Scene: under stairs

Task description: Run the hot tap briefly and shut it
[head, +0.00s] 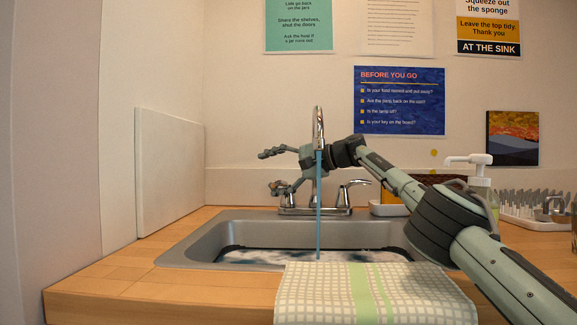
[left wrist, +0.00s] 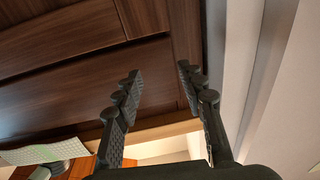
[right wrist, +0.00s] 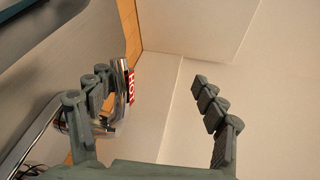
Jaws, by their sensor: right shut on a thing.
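The chrome tap spout (head: 319,130) stands behind the steel sink (head: 195,250), and a blue stream of water (head: 319,215) runs from it into the basin. My right gripper (head: 268,170) reaches behind the spout to the left-hand handle (head: 278,187). The other handle (head: 352,187) is on the right. My left gripper (left wrist: 158,75) is open and empty, facing dark wooden cabinet fronts.
A checked cloth (head: 375,295) hangs over the front counter edge. A soap bottle (head: 480,185) and a dish rack (head: 535,210) stand at the right. A white panel (head: 170,170) leans on the left wall. The wooden counter (head: 110,270) is clear at left.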

